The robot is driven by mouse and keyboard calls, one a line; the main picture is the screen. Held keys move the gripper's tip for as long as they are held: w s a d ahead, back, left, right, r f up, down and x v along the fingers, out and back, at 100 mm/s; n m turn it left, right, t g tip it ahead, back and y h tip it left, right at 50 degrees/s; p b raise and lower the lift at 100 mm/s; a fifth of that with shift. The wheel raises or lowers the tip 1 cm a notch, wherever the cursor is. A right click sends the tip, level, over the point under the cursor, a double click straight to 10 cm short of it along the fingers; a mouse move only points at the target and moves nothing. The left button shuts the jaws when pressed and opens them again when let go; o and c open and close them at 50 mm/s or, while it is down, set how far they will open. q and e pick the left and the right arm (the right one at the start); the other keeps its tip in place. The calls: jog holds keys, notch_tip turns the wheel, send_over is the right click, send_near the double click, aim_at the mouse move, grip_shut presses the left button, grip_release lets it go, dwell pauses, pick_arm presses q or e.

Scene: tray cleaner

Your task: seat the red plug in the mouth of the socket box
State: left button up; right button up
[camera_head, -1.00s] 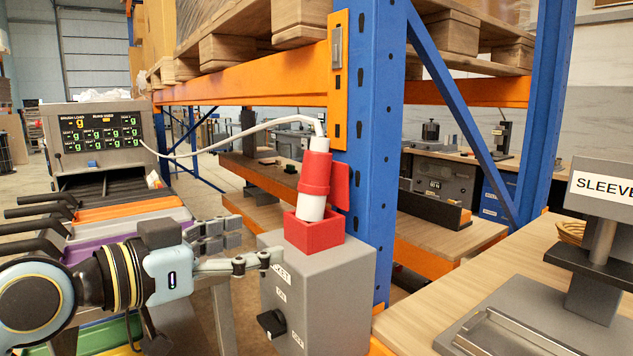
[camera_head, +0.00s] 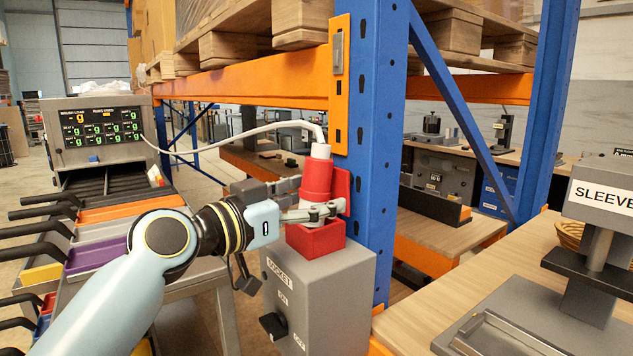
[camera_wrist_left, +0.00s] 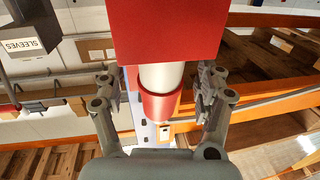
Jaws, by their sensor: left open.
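The red plug (camera_head: 317,178) stands roughly upright, leaning a little, at the red mouth (camera_head: 318,241) on top of the grey socket box (camera_head: 340,295). A white cable runs from its top. In the left wrist view, a white length shows between the red plug body (camera_wrist_left: 160,106) and the red mouth block (camera_wrist_left: 165,30). How deep the tip reaches is hidden. My left gripper (camera_head: 318,210) is open around the plug's lower part, just above the mouth. In the left wrist view its fingers (camera_wrist_left: 155,95) flank the plug with gaps on both sides. My right gripper is out of view.
A red flap (camera_head: 341,188) stands behind the plug, close to the blue rack post (camera_head: 372,150). The white cable (camera_head: 230,136) arches left to a grey display unit (camera_head: 98,130). Coloured trays lie at left. A sleeve machine (camera_head: 605,200) stands on the wooden bench at right.

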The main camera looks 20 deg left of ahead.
pick_arm(q)
jog(key=shift+s, duration=0.1)
jog(key=shift+c, duration=0.9)
jog(key=c, duration=1.3)
jog(key=shift+o, duration=0.2)
